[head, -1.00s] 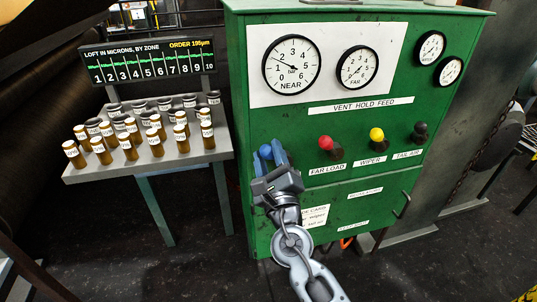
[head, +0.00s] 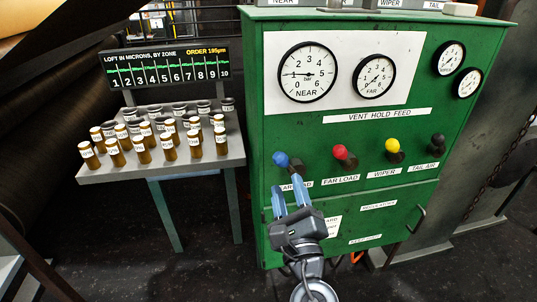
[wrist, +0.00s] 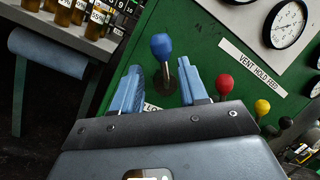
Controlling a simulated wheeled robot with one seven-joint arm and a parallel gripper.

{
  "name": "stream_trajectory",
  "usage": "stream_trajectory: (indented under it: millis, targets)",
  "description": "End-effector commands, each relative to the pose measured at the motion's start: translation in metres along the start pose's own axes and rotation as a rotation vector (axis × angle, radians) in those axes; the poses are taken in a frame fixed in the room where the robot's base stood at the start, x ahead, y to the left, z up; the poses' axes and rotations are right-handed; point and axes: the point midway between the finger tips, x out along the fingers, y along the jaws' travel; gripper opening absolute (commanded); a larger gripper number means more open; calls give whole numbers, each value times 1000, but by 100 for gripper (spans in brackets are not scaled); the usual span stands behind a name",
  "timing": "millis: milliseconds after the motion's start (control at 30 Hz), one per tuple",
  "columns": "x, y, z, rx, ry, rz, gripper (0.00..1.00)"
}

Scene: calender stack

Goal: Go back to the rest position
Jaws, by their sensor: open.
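My gripper (head: 291,201) is in front of the green cabinet, below the blue knob, with its two blue fingers apart and nothing between them. The blue knob (head: 280,159) sits on its lever at the left of the knob row, clear of the fingers. In the wrist view, the blue knob (wrist: 161,46) shows beyond the open fingertips (wrist: 162,82), in the gap between them. My gripper partly covers the label under the blue knob.
The green cabinet (head: 430,195) also carries a red knob (head: 340,152), a yellow knob (head: 392,145), a black knob (head: 438,140) and several gauges. A grey table (head: 150,171) with several labelled brown bottles stands at left. Dark floor (head: 200,275) is open in front.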

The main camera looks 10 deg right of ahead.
Motion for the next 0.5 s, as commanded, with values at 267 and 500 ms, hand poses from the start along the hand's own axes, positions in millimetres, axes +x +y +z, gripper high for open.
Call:
stream_trajectory:
  millis: [267, 500]
  targets:
    - [-46, 9, -26, 307, 84, 59, 43]
    - [-155, 14, -62, 1089, 299, 99, 43]
